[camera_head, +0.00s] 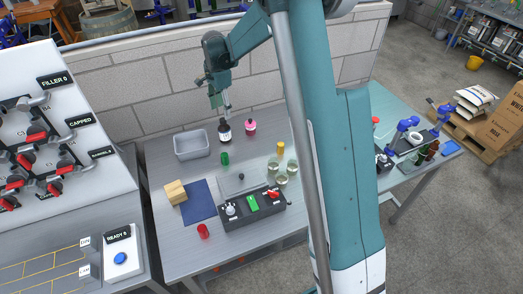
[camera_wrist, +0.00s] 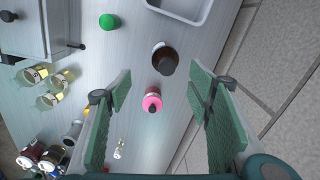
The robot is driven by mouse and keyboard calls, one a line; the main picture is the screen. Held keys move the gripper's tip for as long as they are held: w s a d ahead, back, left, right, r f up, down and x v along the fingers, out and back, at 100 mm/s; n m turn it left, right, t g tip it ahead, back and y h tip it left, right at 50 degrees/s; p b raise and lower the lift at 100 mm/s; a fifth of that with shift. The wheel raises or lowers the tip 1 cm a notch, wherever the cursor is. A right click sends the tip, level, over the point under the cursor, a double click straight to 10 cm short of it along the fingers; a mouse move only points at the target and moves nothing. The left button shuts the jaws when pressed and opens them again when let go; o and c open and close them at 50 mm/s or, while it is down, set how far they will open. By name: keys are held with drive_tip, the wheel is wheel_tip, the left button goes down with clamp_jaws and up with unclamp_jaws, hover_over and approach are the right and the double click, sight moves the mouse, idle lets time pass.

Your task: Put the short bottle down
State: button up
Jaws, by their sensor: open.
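My gripper (camera_head: 226,108) is open and points down just above a dark brown bottle (camera_head: 224,132) with a pale label. In the wrist view the two green-padded fingers of my gripper (camera_wrist: 158,94) stand wide apart with nothing gripped. The dark bottle (camera_wrist: 165,62) stands upright ahead of the fingertips in that view. A pink bottle with a dark cap (camera_head: 250,127) stands upright beside it, and it also shows in the wrist view (camera_wrist: 152,100). The pink bottle looks the smaller of the two. I cannot tell for certain which is the short bottle.
A grey tray (camera_head: 192,154) is left of the bottles. A control box (camera_head: 253,211), blue mat (camera_head: 199,207), wooden block (camera_head: 175,193) and red piece (camera_head: 203,231) are in front. A block wall (camera_head: 165,95) stands behind.

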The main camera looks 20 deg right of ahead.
drive_tip(key=s+r+n+t, duration=0.3)
drive_tip(key=s+r+n, duration=0.4)
drive_tip(key=s+r, duration=1.3)
drive_tip(key=s+f+n+t, duration=0.2)
drive_tip(key=s+n, duration=0.2)
drive_tip(key=s, duration=0.9)
drive_tip(key=s+f+n+t, duration=0.1)
drive_tip(key=s+n, duration=0.3)
drive_tip(key=s, duration=0.9)
drive_tip(key=shift+s+d+f+n+t, duration=0.2)
drive_tip(key=shift+s+f+n+t, duration=0.15)
drive_tip(key=shift+f, duration=0.25)
drive_tip(key=shift+f, duration=0.1)
wheel_tip(320, 180, down, 19)
drive_tip(key=b, duration=1.9)
